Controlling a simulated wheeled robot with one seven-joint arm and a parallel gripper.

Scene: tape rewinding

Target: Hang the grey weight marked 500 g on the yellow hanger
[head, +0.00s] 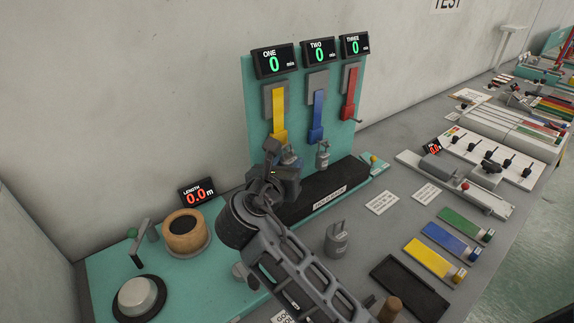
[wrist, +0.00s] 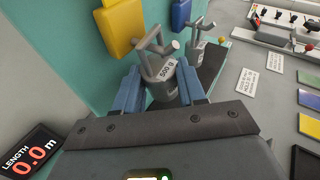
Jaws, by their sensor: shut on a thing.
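My gripper (head: 282,165) is in front of the lower end of the yellow hanger (head: 279,112) on the teal board. In the wrist view its two blue fingers (wrist: 161,88) are shut on the grey weight marked 500 g (wrist: 158,72), with the label facing me. The weight is upright, its hook close below the yellow hanger's block (wrist: 119,30). I cannot tell whether the hook touches or sits on the hanger's peg. In the head view, the weight (head: 290,158) is partly hidden by my gripper.
A second grey weight (head: 322,158) is at the lower end of the blue hanger (head: 318,115). The red hanger (head: 350,95) is farther right with nothing on it. Another grey weight (head: 337,242) stands on the table. A black strip (head: 335,182) lies below the board.

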